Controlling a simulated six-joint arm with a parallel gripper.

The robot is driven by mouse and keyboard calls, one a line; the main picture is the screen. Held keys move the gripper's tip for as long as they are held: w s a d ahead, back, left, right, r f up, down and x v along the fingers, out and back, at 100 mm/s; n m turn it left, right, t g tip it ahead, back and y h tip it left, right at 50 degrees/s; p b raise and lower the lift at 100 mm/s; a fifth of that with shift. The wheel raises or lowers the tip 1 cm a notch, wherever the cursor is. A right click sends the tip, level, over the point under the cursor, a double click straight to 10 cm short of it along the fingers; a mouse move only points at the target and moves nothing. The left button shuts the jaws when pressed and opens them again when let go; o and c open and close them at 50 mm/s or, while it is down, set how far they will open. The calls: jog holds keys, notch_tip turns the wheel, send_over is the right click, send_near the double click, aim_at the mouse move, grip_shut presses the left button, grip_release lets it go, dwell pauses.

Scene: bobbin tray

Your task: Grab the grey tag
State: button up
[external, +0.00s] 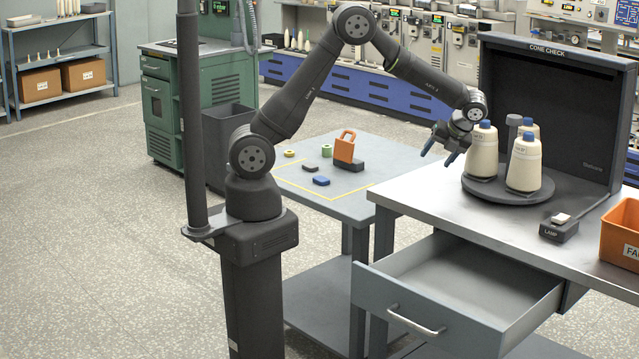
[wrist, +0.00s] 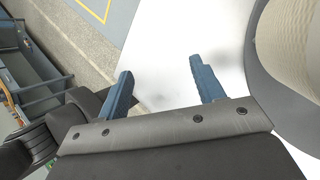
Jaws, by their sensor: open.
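My gripper (external: 437,155) is above the left edge of the steel bench, beside the turntable with cones. In the wrist view its two blue fingers (wrist: 160,72) are apart, with only the pale bench top between them. On the low grey table (external: 400,160) lies a small dark flat piece (external: 310,168); it may be the grey tag, but its colour is too unclear to tell.
Cream cones (external: 523,165) stand on a dark turntable (external: 508,194) right of my gripper, before a black hood (external: 560,90). A drawer (external: 455,290) is open below the bench. A lamp switch box (external: 559,230) and orange bin (external: 622,235) are at right.

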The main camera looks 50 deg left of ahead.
jog(key=w+a+r+n+g+h, duration=0.15)
jog(key=w+a, duration=0.35)
jog(key=a, duration=0.9)
jog(key=w+a+n+g+h, duration=0.1)
jog(key=w+a+n+h, duration=0.25)
jog(key=a, duration=1.05)
jog(key=n+t+h, duration=0.2)
jog(key=n, duration=0.2)
send_over(310, 165)
notch_tip(310, 165, down, 14)
jog(key=shift+r, duration=0.1)
jog(key=shift+a+f, duration=0.1)
jog(key=shift+f, duration=3)
jog(key=c, duration=1.1)
